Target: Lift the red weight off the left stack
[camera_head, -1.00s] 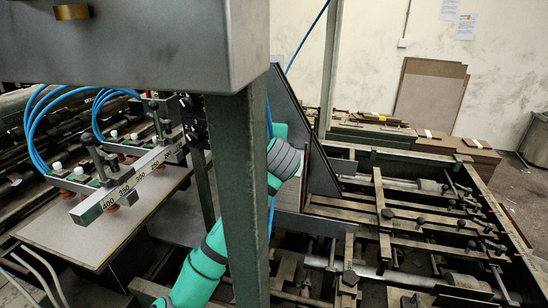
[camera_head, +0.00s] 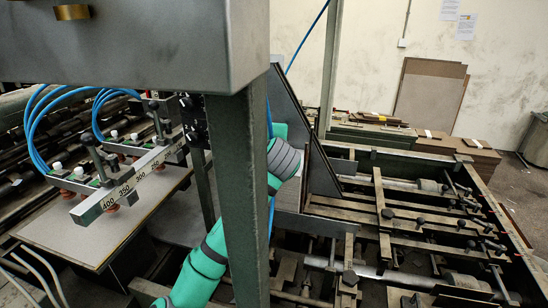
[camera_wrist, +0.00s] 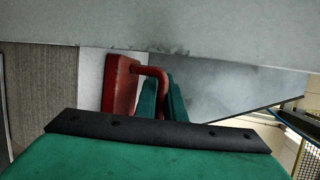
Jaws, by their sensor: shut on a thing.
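The red weight (camera_wrist: 121,84) shows in the wrist view as a red block with a bent red handle at its right. My gripper (camera_wrist: 165,96), with green fingers, is shut on the handle. Part of the block is hidden behind the dark wrist plate. I cannot tell whether the weight touches what is below it. In the head view, the weight and gripper are hidden behind the green post and machine housing; only my green arm shows. A grey board (camera_head: 75,235) lies at the left, under the suction cups; I cannot tell whether it tops the left stack.
A green steel post (camera_head: 240,200) and a grey housing (camera_head: 120,45) block much of the head view. A suction bar (camera_head: 130,185) with blue hoses stands at the left. A metal frame with rods (camera_head: 400,220) fills the right. A grey surface (camera_wrist: 170,40) crosses the top of the wrist view.

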